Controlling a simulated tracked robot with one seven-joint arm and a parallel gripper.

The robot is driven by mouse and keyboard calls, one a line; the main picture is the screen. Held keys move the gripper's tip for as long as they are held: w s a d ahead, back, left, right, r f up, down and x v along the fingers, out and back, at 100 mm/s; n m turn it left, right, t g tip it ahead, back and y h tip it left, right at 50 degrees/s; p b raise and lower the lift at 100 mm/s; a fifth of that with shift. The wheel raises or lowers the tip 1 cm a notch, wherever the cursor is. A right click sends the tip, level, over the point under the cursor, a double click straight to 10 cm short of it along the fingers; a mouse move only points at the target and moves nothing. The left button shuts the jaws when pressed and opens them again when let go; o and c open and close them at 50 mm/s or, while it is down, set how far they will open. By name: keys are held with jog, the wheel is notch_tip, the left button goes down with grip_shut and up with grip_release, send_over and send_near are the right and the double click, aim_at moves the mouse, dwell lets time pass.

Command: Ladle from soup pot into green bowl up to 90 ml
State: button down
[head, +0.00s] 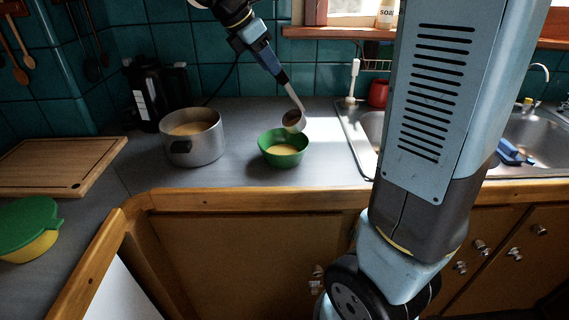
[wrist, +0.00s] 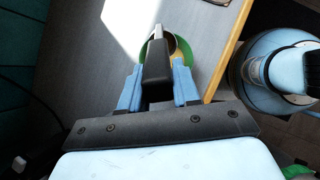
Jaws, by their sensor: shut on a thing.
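My gripper (head: 265,55) is shut on the handle of a ladle (head: 293,120). In the wrist view my gripper (wrist: 158,88) shows both fingers closed on the dark ladle handle (wrist: 157,62). The ladle's cup hangs tilted just above the back right rim of the green bowl (head: 268,153). The bowl holds some yellowish soup (head: 284,150); I cannot read its volume. In the wrist view the bowl (wrist: 207,55) is partly hidden behind the ladle and gripper. The grey soup pot (head: 195,150), with similar soup inside, stands to the left of the bowl.
A kettle (head: 145,90) stands behind the pot, and a cutting board (head: 60,163) lies at left. A green-lidded yellow container (head: 28,232) is at the lower left. The sink (head: 362,128) is at right. The counter around the bowl is clear.

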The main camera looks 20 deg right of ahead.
jog(key=w+d+g+y, duration=0.1)
jog(key=d+y, duration=0.3)
jog(key=d, duration=0.3)
jog(key=shift+w+d+r+y, duration=0.3)
jog(key=shift+d+r, duration=0.05)
jog(key=shift+r, duration=0.05)
jog(key=shift+w+d+f+y, duration=0.15)
jog(key=shift+d+y, duration=0.35)
jog(key=shift+d, duration=0.3)
notch_tip(320, 180, up, 4)
dwell(0.3)
dwell(0.7)
